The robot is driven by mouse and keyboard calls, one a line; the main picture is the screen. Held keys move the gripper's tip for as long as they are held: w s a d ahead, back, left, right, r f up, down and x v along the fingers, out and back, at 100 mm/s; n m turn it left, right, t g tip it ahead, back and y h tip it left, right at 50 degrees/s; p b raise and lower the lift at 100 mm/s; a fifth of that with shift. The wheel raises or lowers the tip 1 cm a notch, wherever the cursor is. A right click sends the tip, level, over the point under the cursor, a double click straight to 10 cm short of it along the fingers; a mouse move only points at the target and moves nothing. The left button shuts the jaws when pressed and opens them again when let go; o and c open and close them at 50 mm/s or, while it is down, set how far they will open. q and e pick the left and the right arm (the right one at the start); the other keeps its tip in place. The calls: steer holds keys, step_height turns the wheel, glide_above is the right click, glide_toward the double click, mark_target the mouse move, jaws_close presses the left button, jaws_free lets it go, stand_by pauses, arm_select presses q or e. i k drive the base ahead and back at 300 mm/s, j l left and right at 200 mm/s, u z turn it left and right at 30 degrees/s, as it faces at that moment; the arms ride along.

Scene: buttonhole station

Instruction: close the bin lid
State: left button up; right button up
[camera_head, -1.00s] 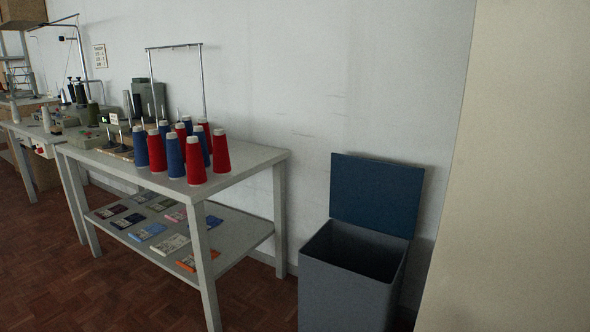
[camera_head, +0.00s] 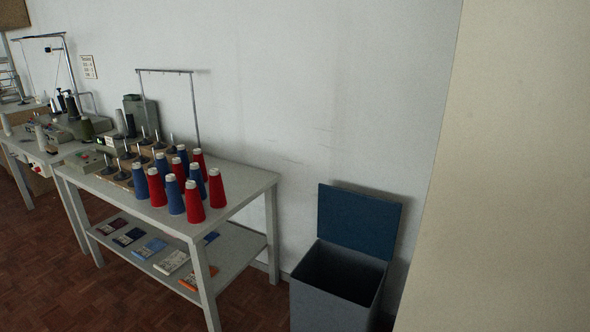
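The bin (camera_head: 325,306) is a grey-blue box with an open top, standing on the floor at the lower right against the wall. Its dark blue lid (camera_head: 358,219) stands upright at the back edge, so the bin is open. The inside is dark and I see nothing in it. The lower part of the bin is cut off by the picture's bottom edge. Neither of my grippers shows in the head view.
A grey table (camera_head: 243,190) with several red and blue thread cones stands left of the bin. Its lower shelf (camera_head: 237,250) holds small packets. A beige panel (camera_head: 500,180) rises close on the right. Wooden floor (camera_head: 130,300) is clear at the lower left.

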mark_target(368, 224)
steer(key=i+j+z, duration=0.1)
steer(key=i+j, duration=0.15)
steer(key=i, duration=0.15)
steer(key=i+j+z, duration=0.1)
steer(key=i+j, duration=0.15)
steer(key=i, duration=0.2)
